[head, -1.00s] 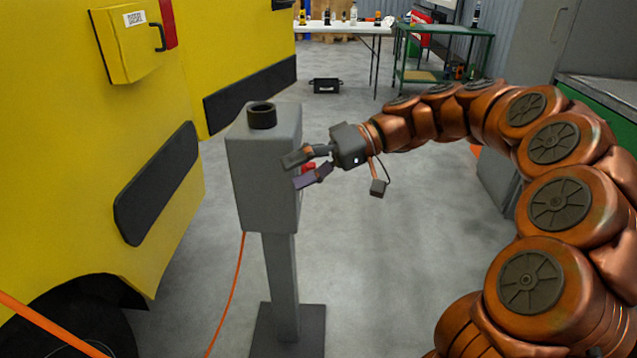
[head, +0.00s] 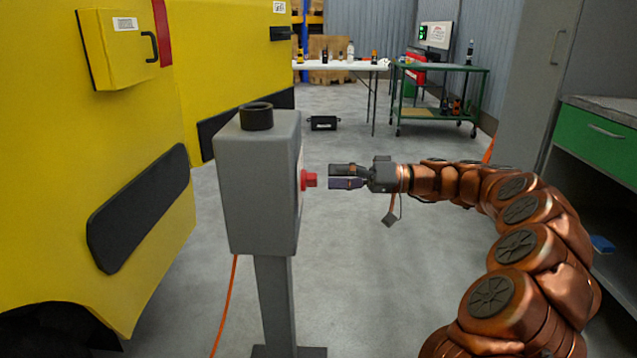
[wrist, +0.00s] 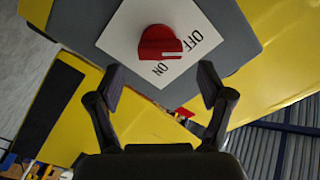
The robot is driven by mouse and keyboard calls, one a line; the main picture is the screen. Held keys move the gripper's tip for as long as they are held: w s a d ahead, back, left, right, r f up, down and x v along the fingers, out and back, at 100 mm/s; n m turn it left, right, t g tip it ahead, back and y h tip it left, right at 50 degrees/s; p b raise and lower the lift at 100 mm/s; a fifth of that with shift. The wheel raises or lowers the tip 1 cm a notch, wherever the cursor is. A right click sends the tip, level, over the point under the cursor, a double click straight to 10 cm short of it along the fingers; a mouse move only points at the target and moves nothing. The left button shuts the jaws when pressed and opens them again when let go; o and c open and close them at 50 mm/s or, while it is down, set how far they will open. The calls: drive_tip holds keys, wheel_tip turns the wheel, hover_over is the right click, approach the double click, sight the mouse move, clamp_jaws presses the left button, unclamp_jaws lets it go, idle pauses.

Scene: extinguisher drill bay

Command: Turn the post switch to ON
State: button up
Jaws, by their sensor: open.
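The grey post switch box (head: 255,185) stands on a grey post left of centre in the head view. Its red knob (head: 308,180) sticks out of the right-hand face. In the wrist view the red knob (wrist: 158,42) sits on a white plate (wrist: 122,38) lettered OFF and ON. I cannot tell for certain which word the knob points at. My gripper (head: 333,177) is open and empty, level with the knob and a short gap to its right. In the wrist view my gripper's fingers (wrist: 161,80) are spread, with the knob beyond and between them.
A yellow vehicle (head: 140,200) with black panels stands close on the left of the post. An orange cable (head: 229,300) hangs beside the post. A white table (head: 340,66) and a green cart (head: 440,95) stand at the back. The floor between is mostly clear.

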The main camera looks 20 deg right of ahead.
sight(309, 180)
drive_tip(key=shift+b+x, duration=0.35)
drive_tip(key=shift+x, duration=1.55)
drive_tip(key=shift+c, duration=0.3)
drive_tip(key=c, duration=1.1)
drive_tip(key=shift+r+p, duration=0.1)
drive_tip(key=shift+p, duration=0.35)
drive_tip(key=m+p, duration=0.6)
drive_tip(key=p, duration=0.1)
drive_tip(key=m+p, duration=0.6)
drive_tip(key=p, duration=0.2)
drive_tip(key=f+m+p, duration=0.1)
drive_tip(key=m+p, duration=0.4)
drive_tip(key=p, duration=0.2)
drive_tip(key=shift+d+m+p, duration=0.15)
drive_tip(key=shift+m+p, duration=0.15)
drive_tip(key=shift+m, duration=0.1)
drive_tip(key=shift+f, duration=0.1)
